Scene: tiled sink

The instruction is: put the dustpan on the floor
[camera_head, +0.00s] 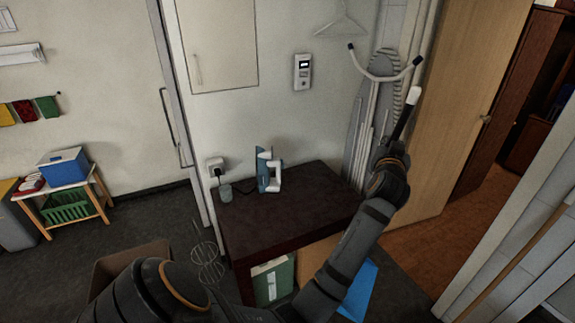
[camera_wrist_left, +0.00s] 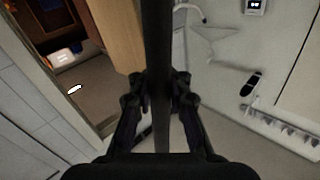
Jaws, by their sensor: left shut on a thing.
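My left gripper (camera_head: 392,150) is raised at the right of the table. It is shut on a thin dark handle with a white tip (camera_head: 415,97), which I take for the dustpan's. In the left wrist view the dark handle (camera_wrist_left: 156,40) runs between the two fingers of the gripper (camera_wrist_left: 158,88). A flat blue piece (camera_head: 360,288) shows low down behind my forearm and looks like the pan. My arm hides any link between it and the handle, and I cannot tell whether it touches the floor. My right gripper is out of view.
A dark table (camera_head: 290,215) holding a blue-white iron (camera_head: 268,170) stands in the middle. A green box (camera_head: 272,280) is under it. An ironing board (camera_head: 375,115) leans on the wall behind. Dark floor (camera_head: 150,220) is open to the left; an open door (camera_head: 465,110) stands right.

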